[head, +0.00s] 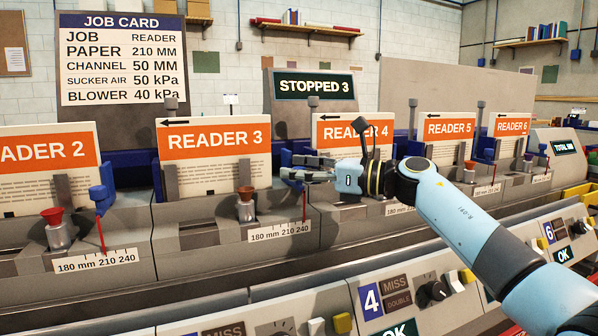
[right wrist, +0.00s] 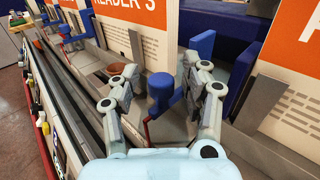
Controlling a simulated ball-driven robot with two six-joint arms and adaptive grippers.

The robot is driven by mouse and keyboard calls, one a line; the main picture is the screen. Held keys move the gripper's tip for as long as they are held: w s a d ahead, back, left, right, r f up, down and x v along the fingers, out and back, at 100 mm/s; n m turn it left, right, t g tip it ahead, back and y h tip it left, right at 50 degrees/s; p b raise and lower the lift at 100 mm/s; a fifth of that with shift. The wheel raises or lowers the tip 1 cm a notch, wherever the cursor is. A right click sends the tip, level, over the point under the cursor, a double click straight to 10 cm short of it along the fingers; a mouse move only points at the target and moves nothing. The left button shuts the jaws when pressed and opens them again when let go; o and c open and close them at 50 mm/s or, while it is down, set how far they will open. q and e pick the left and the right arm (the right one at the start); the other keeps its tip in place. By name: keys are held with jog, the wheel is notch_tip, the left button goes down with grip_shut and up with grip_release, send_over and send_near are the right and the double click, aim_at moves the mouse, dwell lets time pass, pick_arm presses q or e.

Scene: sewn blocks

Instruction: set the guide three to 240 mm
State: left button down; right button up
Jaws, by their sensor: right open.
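Guide three is a blue block with a thin red pointer under it, at the READER 3 station. In the head view its blue part (head: 285,158) is mostly hidden by my right gripper (head: 290,168). The pointer comes down near the right end of the 180–240 mm scale (head: 279,231); I cannot read its exact mark. In the right wrist view the blue guide (right wrist: 160,92) stands between the fingers of my right gripper (right wrist: 160,70), which are apart, with gaps visible on both sides. My left gripper is not in view.
The job card (head: 122,58) reads PAPER 210 MM. A sign (head: 314,86) reads STOPPED 3. The READER 3 stack (head: 213,155) stands left of the gripper and READER 4 (head: 352,132) behind the arm. The guide at READER 2 (head: 102,197) is further left.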

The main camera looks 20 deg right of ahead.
jog(key=v, duration=1.2)
jog(key=shift+a, duration=0.1)
